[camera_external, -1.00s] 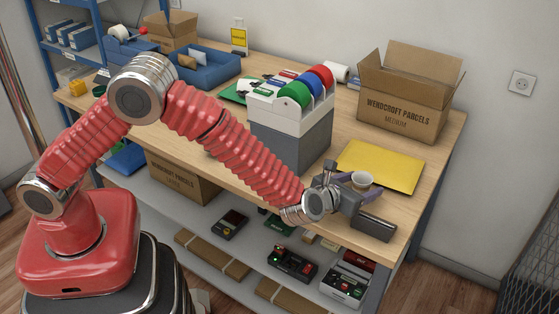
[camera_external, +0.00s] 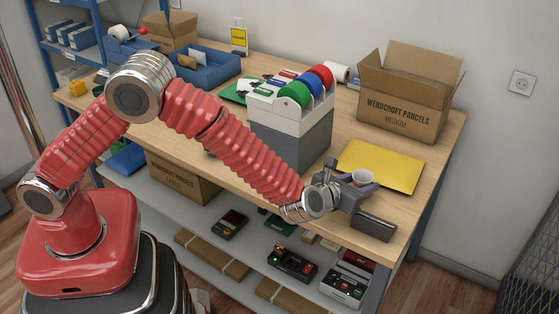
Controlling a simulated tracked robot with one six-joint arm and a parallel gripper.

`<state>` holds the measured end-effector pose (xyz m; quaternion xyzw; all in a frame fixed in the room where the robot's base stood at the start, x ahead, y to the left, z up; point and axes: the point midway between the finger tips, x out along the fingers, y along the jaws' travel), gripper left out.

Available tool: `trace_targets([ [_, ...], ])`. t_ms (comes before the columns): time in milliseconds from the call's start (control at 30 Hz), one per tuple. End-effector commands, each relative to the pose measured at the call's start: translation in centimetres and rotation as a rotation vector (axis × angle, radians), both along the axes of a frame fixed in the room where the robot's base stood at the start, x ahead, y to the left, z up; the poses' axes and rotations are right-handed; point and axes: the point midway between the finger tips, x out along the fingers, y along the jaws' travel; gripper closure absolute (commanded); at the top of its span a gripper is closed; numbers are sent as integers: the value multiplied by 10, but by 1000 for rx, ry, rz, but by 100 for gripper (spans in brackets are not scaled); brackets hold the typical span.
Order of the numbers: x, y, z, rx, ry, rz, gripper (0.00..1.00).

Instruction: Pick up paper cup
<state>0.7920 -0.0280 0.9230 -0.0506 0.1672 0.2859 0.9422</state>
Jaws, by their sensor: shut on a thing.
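The paper cup (camera_external: 362,177) is small and white, near the front right of the wooden counter, by the near edge of a yellow envelope. My gripper (camera_external: 360,187) is shut on the paper cup, with its fingers at the cup's sides. The gripper body and near finger hide the lower part of the cup. I cannot tell whether the cup's base touches the counter.
A yellow envelope (camera_external: 381,166) lies just behind the cup. A dark box (camera_external: 373,226) sits at the front edge. A grey and white organizer (camera_external: 291,122) stands to the left. An open cardboard box (camera_external: 404,100) stands behind.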

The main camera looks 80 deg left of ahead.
Motion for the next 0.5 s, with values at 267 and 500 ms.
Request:
trace_targets([
  [267,0,0,45,0,-5,0,80],
  [500,0,0,81,-1,-3,0,80],
])
